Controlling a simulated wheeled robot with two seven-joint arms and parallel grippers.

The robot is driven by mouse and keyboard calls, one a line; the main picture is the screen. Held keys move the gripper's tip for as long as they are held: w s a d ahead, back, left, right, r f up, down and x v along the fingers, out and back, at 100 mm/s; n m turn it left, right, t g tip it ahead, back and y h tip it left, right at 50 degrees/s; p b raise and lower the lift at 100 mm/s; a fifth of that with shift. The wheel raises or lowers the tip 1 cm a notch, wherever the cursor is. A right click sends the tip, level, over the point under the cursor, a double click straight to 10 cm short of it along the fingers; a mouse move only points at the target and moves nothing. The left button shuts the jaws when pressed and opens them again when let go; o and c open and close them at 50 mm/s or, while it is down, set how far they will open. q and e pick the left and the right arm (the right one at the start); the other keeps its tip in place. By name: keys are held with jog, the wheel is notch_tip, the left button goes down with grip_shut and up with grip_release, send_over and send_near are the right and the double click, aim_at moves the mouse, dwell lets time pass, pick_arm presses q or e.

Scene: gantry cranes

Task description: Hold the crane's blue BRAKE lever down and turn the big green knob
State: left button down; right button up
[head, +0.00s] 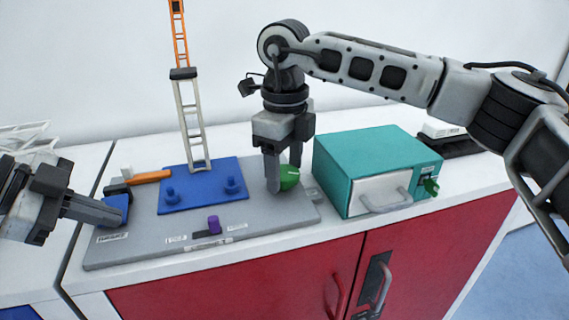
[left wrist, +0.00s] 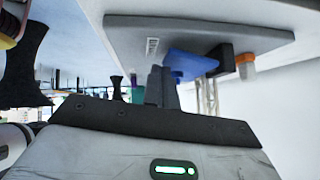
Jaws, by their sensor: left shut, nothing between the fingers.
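The blue BRAKE lever (head: 118,207) is a flat paddle at the left end of the grey crane panel (head: 140,242), joined to a black block. My left gripper (head: 122,216) is shut and empty, its fingertips at the lever's near edge. In the left wrist view, the fingers (left wrist: 158,86) overlap the blue lever (left wrist: 188,65); I cannot tell whether they touch it or how far down it is. The green knob (head: 290,176) is at the panel's right end. My right gripper (head: 283,172) points down over it, one finger on either side; whether it grips is unclear.
The crane tower (head: 194,125) stands on a blue plate (head: 215,197) between my grippers. An orange-handled lever (head: 150,177) and a purple knob (head: 214,224) are on the panel. A teal box (head: 365,150) stands close to the right of my right gripper.

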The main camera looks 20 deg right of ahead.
aim_at(285, 172)
jog(key=shift+o, duration=0.5)
notch_tip(285, 172, up, 12)
dwell(0.3)
